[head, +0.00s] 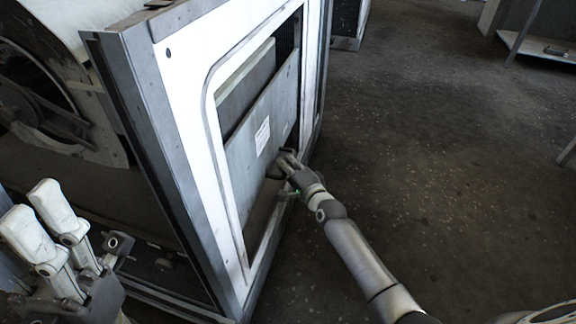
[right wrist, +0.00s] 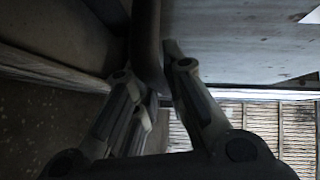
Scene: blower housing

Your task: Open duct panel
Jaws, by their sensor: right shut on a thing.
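The grey duct panel (head: 245,135) with a white label sits in the rounded opening of the white housing frame. It stands at an angle to the frame, with dark gaps beside it. My right gripper (head: 284,165) is at the panel's lower right edge. In the right wrist view its fingers (right wrist: 153,95) close around a dark bar-like handle (right wrist: 147,45) beside the panel's flat face (right wrist: 235,40). The exact contact is dim and partly hidden. My left gripper (head: 88,235) is at the lower left, fingers spread and empty, away from the panel.
The housing's grey corner post (head: 150,150) stands between my left gripper and the panel. A blower wheel (head: 35,95) shows inside at the left. The speckled floor (head: 430,130) to the right is clear. A shelf (head: 540,46) stands at the far right.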

